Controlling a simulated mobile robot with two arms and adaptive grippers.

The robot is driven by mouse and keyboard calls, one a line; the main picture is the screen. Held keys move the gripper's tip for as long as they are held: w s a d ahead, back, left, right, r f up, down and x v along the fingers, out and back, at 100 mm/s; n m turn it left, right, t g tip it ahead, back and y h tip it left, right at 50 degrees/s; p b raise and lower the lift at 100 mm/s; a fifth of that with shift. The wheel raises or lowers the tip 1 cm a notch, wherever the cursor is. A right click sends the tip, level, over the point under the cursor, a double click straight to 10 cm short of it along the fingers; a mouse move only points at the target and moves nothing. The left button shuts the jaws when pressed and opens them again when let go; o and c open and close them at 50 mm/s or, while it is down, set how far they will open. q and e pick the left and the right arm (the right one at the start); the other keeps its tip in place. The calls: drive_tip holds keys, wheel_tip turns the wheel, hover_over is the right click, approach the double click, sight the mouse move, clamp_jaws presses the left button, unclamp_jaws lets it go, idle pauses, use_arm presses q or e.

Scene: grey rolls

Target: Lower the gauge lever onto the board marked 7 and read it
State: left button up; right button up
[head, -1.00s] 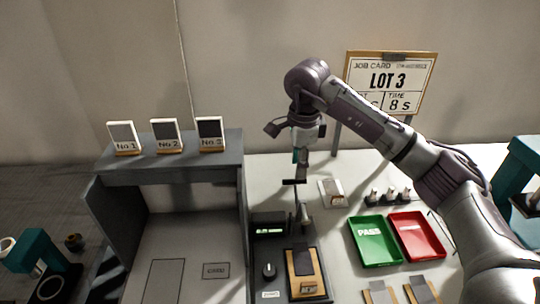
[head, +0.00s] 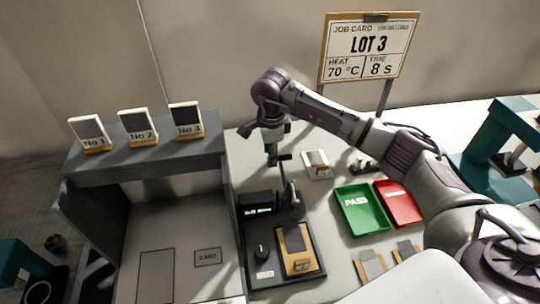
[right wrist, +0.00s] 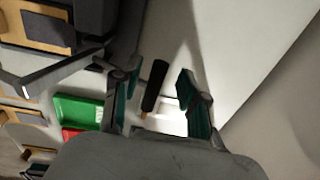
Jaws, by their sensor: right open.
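The gauge (head: 262,262) is a dark box with a knob and a small lit display, too small to read. A wooden board (head: 312,262) with a dark pad and a small tag lies on its bed; I cannot read the tag's number. The lever (head: 291,192) stands raised behind the board. My right gripper (head: 271,158) is above and behind the gauge, pointing down. In the right wrist view its open fingers (right wrist: 160,88) stand either side of a black handle (right wrist: 154,84), apparently the lever's; contact is not clear. My left gripper is not in view.
A green PASS tray (head: 361,211) and a red tray (head: 400,203) lie right of the gauge. More boards (head: 372,268) lie in front of them. A grey shelf (head: 150,158) with three numbered cards stands left. The job card (head: 368,50) reads LOT 3, 70 °C, 8 s.

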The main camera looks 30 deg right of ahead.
drive_tip(key=shift+f, duration=1.45)
drive_tip(key=shift+c, duration=0.3)
clamp_jaws()
